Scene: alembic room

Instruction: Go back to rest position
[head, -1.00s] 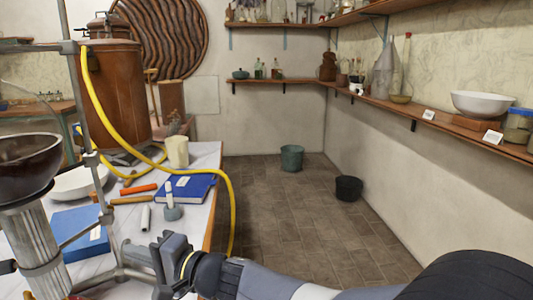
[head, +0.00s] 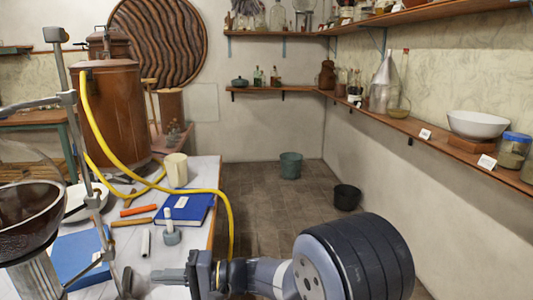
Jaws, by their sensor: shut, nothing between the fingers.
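My gripper (head: 168,275) shows at the lower left of the head view, over the near right part of the white table (head: 210,178). Its fingers are together with nothing between them. My arm reaches in from the lower right. A small grey stand with a white stick (head: 171,236) is on the table just beyond the gripper. A white cylinder (head: 145,242) lies beside it.
Blue books (head: 187,209) (head: 75,258), orange sticks (head: 139,210) and a cream cup (head: 177,170) lie on the table. A yellow hose (head: 150,183) crosses from a copper vessel (head: 110,115) over the table edge. Open floor (head: 270,205) lies beyond.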

